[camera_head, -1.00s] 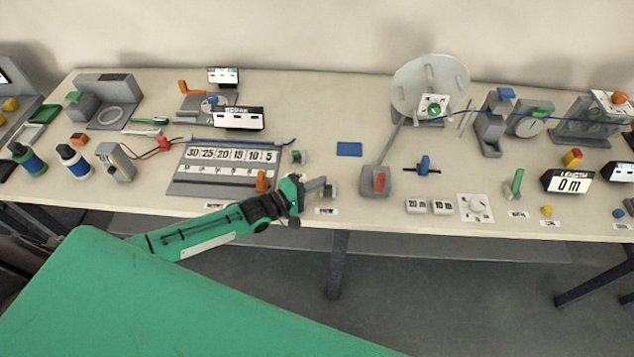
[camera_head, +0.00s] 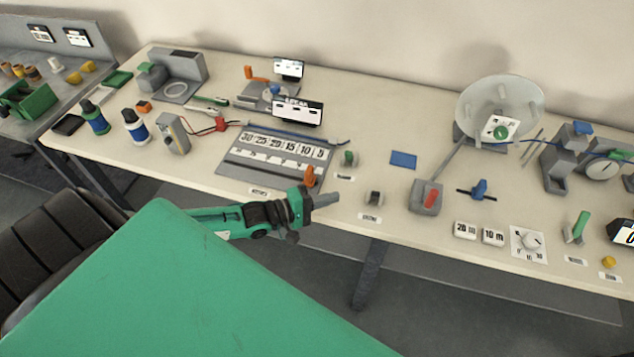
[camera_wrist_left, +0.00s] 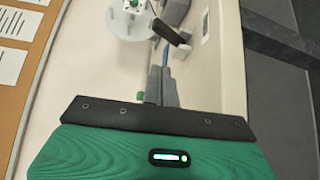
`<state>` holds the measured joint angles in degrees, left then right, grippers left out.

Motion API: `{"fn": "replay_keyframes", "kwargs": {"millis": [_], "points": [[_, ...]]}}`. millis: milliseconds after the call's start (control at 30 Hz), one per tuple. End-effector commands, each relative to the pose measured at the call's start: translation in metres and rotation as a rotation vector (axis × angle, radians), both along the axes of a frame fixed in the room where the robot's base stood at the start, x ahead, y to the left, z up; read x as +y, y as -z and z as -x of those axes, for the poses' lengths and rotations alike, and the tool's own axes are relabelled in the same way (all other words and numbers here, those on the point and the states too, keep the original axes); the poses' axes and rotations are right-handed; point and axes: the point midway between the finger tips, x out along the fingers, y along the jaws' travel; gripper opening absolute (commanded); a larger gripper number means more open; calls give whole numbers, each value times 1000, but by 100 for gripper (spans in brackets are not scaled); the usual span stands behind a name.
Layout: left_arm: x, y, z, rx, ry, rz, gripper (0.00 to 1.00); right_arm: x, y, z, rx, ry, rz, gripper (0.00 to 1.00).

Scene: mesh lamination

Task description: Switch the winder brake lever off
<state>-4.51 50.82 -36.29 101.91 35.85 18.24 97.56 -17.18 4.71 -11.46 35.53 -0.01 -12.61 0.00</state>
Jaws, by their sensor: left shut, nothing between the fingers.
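My left gripper (camera_head: 338,197) is shut and empty. It hangs over the table's front edge, left of a small dark lever (camera_head: 375,198) on a grey base and apart from it. In the left wrist view this lever's black handle (camera_wrist_left: 168,32) lies beyond my shut grey fingers (camera_wrist_left: 163,85). A grey box with a red lever (camera_head: 431,196) stands farther right, and a grey bar runs from it towards the large pale winder disc (camera_head: 500,100). The labels are too small to read, so I cannot tell which lever is the brake. My right gripper is out of view.
A green knob (camera_head: 348,158) stands behind my left gripper, and an orange lever (camera_head: 310,176) is close behind its wrist. A numbered board (camera_head: 272,158) lies to the left. A blue card (camera_head: 403,160) lies flat behind the dark lever. Table room around that card is clear.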

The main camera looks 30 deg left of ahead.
Motion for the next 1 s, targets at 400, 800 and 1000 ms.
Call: {"fn": "replay_keyframes", "kwargs": {"millis": [400,800,1000], "points": [[19,-3,27,-1,1,0,0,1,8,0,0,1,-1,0],[19,-3,27,-1,0,0,0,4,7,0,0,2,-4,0],[15,-2,28,0,2,-11,0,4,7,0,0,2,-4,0]]}}
